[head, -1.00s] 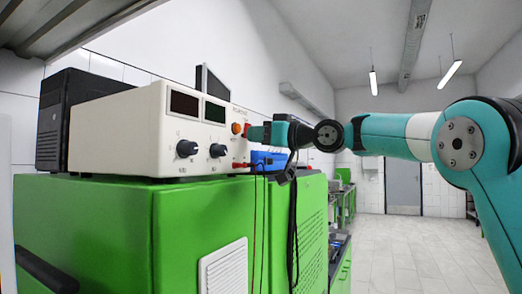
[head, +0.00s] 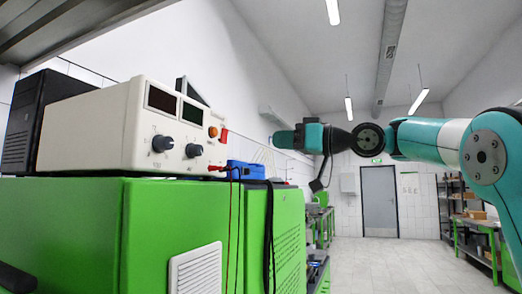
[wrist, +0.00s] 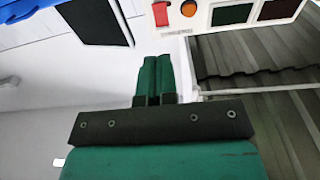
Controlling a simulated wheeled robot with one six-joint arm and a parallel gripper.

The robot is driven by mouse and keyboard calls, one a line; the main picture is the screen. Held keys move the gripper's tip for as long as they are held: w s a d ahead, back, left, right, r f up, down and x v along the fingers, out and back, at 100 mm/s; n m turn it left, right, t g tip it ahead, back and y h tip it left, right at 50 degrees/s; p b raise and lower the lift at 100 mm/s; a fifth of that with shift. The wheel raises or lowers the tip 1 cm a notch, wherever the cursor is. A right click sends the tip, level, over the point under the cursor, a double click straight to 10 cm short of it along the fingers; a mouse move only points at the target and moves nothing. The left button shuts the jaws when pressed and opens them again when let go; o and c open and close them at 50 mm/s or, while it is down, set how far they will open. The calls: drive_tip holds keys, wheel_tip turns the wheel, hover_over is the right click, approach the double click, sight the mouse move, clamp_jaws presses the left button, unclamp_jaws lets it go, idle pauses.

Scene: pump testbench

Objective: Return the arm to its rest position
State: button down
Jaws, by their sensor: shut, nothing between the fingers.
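My arm reaches in from the right in the head view, with my gripper (head: 275,139) pointing left. Its fingers are shut and empty in the wrist view (wrist: 157,62), with the two green fingertips side by side. The white power supply (head: 90,125) stands left of my gripper, with a clear gap between them in the picture. Its front has two dark displays, two knobs, an orange button (head: 212,131) and a red switch (head: 223,135). The orange button and red switch also show upside down at the top of the wrist view.
The power supply stands on a green cabinet (head: 70,230), beside a black case (head: 40,115). A blue box (head: 246,171) and red and black cables are at the cabinet's right end. A shelf (head: 60,25) hangs at upper left. Open floor (head: 390,262) leads to a grey door.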

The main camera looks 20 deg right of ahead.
drive_tip(key=shift+s+d, duration=0.45)
drive_tip(key=shift+s, duration=0.05)
drive_tip(key=s+a+f+m+g+h, duration=0.1)
drive_tip(key=s+a+f+g+h, duration=0.2)
drive_tip(key=a+f, duration=0.55)
drive_tip(key=s+a+f+m+g+h, duration=0.1)
drive_tip(key=s+a+f+m+g, duration=0.3)
drive_tip(key=f, duration=0.8)
drive_tip(key=s+f+n+g+h, duration=0.2)
drive_tip(key=s+f+g+h, duration=0.3)
drive_tip(key=s+f, duration=1.4)
drive_tip(key=s+g, duration=0.1)
drive_tip(key=s, duration=0.2)
drive_tip(key=shift+s+f+n, duration=0.3)
drive_tip(key=shift+n, duration=0.1)
drive_tip(key=c, duration=1.8)
unclamp_jaws()
drive_tip(key=shift+c, duration=0.2)
